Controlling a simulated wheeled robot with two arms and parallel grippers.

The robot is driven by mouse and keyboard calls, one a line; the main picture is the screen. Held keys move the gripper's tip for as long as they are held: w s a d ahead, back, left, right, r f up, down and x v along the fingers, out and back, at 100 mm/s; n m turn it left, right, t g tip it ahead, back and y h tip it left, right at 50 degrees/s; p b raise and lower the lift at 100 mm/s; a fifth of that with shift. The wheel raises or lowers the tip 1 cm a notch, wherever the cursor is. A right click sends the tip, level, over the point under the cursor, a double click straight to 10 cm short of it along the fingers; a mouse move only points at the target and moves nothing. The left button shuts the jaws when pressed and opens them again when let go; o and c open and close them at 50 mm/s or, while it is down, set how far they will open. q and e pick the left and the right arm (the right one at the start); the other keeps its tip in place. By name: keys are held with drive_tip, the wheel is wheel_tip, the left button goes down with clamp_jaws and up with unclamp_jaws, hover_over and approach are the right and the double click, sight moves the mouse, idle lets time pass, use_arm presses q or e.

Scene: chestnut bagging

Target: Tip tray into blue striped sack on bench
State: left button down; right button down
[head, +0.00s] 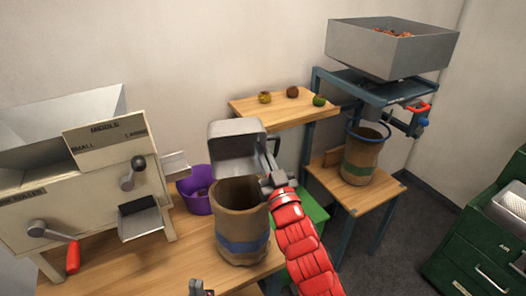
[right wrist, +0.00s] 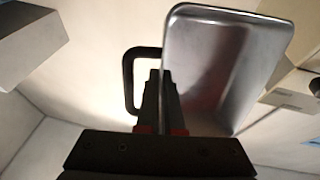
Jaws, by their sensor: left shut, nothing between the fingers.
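The grey metal tray (head: 238,140) is tilted steeply above the mouth of the brown sack with a blue stripe (head: 242,247), which stands upright on the wooden bench. My right gripper (head: 272,183) is shut on the tray at its black handle side; the handle (right wrist: 130,80) and tray (right wrist: 215,65) also show in the right wrist view. I see no chestnuts on the tray's visible face. The sack's inside is dark, and its contents cannot be made out. My left gripper (head: 201,288) is shut and empty at the bottom edge, left of the sack.
A sorting machine (head: 85,190) with a red-handled crank stands left on the bench (head: 185,262). A purple bucket (head: 196,192) is behind the sack. A green-striped sack (head: 360,160) stands under a hopper (head: 390,50) at the right. A small shelf (head: 285,108) holds three round items.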

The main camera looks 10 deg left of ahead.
sight(257, 129)
drive_tip(key=s+r, duration=0.1)
drive_tip(key=r, duration=0.1)
drive_tip(key=s+r+p, duration=0.1)
drive_tip(key=s+r, duration=0.1)
drive_tip(key=s+r+p, duration=0.1)
drive_tip(key=s+r, duration=0.1)
drive_tip(key=shift+s+d+r, duration=0.2)
drive_tip(key=shift+d+r, duration=0.1)
drive_tip(key=shift+s+r, duration=0.25)
drive_tip(key=shift+s, duration=0.05)
drive_tip(key=shift+f, duration=0.1)
